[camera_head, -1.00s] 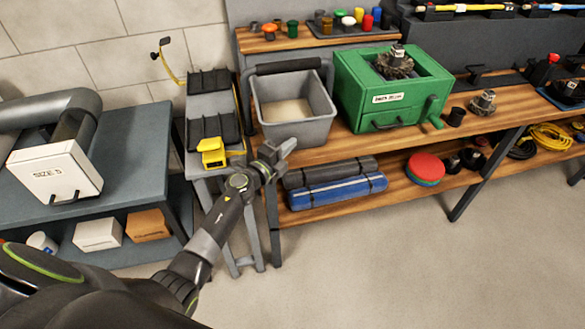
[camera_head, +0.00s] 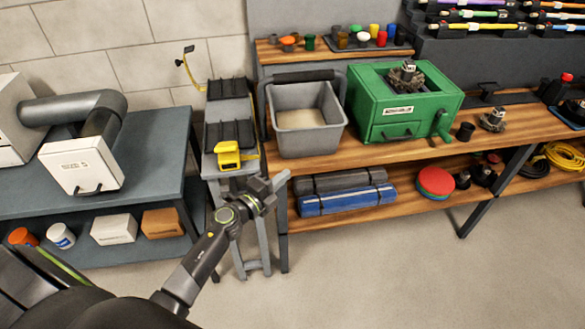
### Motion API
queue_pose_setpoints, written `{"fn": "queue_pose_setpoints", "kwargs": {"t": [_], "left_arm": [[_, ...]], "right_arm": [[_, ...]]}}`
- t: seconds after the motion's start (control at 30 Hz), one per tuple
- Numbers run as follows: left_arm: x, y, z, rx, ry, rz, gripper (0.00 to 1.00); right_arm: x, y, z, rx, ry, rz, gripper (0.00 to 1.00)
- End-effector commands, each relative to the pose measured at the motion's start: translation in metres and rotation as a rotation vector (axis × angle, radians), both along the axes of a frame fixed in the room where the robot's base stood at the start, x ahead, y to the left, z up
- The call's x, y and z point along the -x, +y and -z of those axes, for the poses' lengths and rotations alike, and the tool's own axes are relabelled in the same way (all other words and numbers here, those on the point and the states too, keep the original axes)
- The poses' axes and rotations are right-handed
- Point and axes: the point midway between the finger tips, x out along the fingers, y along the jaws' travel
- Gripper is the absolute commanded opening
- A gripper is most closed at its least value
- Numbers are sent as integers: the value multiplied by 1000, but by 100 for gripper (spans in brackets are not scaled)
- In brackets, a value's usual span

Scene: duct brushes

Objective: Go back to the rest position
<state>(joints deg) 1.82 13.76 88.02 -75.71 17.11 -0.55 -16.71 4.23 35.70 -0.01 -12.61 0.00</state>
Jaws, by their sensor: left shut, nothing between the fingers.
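My left gripper (camera_head: 273,187) is shut and empty. It hangs in the air in front of the workbench, near the bench's left front leg and below the grey bin (camera_head: 303,120). The yellow clamp-like piece (camera_head: 229,155) on the narrow grey stand lies just behind and left of it. The green box (camera_head: 403,104) with a dark brush in its open top stands on the wooden bench to the right. A second dark brush (camera_head: 493,119) stands on the bench right of the box. My right gripper is not in view.
A blue-grey table (camera_head: 160,150) with a white box unit and duct is at the left. Rolled mats (camera_head: 345,198) and red and green discs (camera_head: 436,181) lie on the bench's lower shelf. The floor (camera_head: 390,270) in front is clear.

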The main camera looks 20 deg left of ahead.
Motion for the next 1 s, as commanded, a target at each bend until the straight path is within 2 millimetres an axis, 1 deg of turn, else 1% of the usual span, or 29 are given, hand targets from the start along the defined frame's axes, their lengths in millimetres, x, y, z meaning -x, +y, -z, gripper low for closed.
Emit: {"fn": "queue_pose_setpoints", "kwargs": {"t": [0.03,0.13,0.37,0.43,0.47,0.5,0.57,0.67,0.7,0.77,0.8,0.87,0.9,0.97,1.0], "left_arm": [[7,3,1,-2,2,0,0],[14,5,0,-1,0,0,0],[18,6,0,0,0,0,0],[19,7,5,12,11,-7,0],[20,9,10,25,23,-15,0],[22,13,20,52,47,-32,0],[28,20,44,114,103,-72,0],[48,38,103,259,237,-180,0],[60,46,130,324,299,-234,0],[82,56,170,418,392,-320,0],[98,62,196,475,451,-378,0],[125,69,233,556,539,-468,0],[145,72,256,608,594,-528,0],[177,76,289,677,677,-621,0],[200,78,310,721,732,-683,0]], "right_arm": [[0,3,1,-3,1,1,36],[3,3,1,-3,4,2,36],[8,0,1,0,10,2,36],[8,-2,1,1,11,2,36],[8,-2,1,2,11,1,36],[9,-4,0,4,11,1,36],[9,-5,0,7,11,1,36],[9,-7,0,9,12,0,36],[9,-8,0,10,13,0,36],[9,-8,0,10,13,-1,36],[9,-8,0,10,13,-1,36],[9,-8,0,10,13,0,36],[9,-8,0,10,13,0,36],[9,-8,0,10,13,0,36],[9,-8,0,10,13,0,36]]}}
